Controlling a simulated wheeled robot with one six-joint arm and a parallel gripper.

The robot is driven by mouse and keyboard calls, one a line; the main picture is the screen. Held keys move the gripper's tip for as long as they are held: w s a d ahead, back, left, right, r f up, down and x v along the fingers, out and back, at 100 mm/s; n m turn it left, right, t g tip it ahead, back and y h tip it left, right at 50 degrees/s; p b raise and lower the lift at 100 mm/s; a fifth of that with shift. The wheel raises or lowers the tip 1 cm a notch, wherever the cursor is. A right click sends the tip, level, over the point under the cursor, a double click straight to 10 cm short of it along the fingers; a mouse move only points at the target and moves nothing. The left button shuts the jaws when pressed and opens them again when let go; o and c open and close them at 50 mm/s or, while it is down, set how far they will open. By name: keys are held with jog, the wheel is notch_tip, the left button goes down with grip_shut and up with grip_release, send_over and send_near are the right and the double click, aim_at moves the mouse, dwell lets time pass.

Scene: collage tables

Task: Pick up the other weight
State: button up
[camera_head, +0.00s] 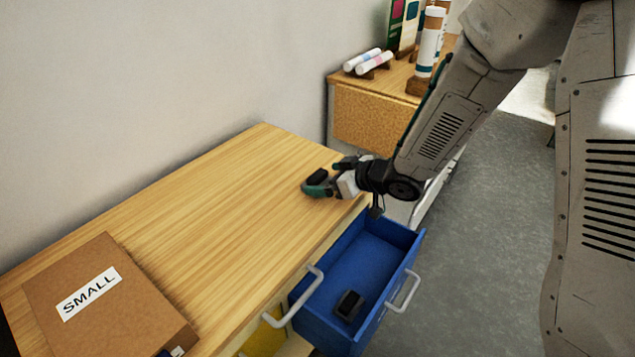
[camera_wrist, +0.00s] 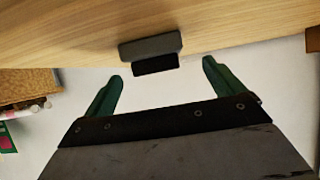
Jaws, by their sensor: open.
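A black weight (camera_head: 319,175) sits on the wooden tabletop near its far right edge. In the wrist view the weight (camera_wrist: 150,46) is a dark block just beyond the fingertips, between their lines and nearer the left finger. My gripper (camera_head: 329,177) is at the table's right end with its green fingers spread. In the wrist view my gripper (camera_wrist: 162,70) is open, with nothing held between its fingers. Another black weight (camera_head: 349,305) lies on the floor of the open blue drawer (camera_head: 407,262).
A brown box labelled SMALL (camera_head: 145,305) lies at the near left of the tabletop (camera_head: 215,215). The open drawer juts out below the right edge. A second table (camera_head: 372,117) at the back holds white tubes (camera_head: 375,62). The tabletop's middle is clear.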

aim_at(321, 177)
jog(key=x, duration=0.4)
jog(key=shift+w+f, duration=0.2)
jog(key=shift+w, duration=0.05)
jog(key=c, duration=1.5)
jog(key=shift+o, duration=0.2)
jog(key=shift+r, duration=0.2)
